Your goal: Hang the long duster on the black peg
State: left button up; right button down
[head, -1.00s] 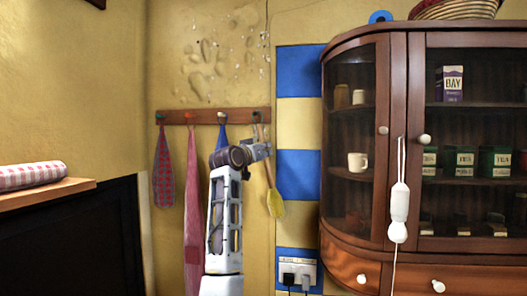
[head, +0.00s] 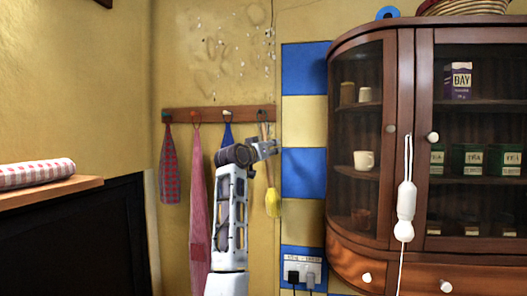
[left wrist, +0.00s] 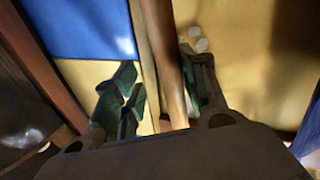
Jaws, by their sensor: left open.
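The long duster, with a yellow head (head: 272,203), hangs nearly upright at the right end of the wooden peg rail (head: 240,113). Its upper part runs up toward the dark end peg (head: 263,114); that peg's exact colour and the loop's hold on it are too small to tell. My left gripper (head: 272,150) is open in front of the duster's handle and hides part of it. In the left wrist view a brown rod (left wrist: 166,60), apparently the handle, passes between the spread green fingers (left wrist: 160,98). My right gripper is not in view.
A red checked cloth (head: 169,165), a pink cloth (head: 198,190) and a blue cloth (head: 227,135) hang farther left on the rail. A curved glass-front cabinet (head: 405,60) stands close on the right. Sockets with plugs (head: 302,272) are below.

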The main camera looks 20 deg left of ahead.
pick_arm(q)
jog(key=shift+s, duration=0.1)
jog(key=s, duration=1.1)
jog(key=shift+s+a+f, duration=0.3)
jog(key=shift+s+f, duration=0.05)
jog(key=shift+f, duration=0.1)
dwell(0.7)
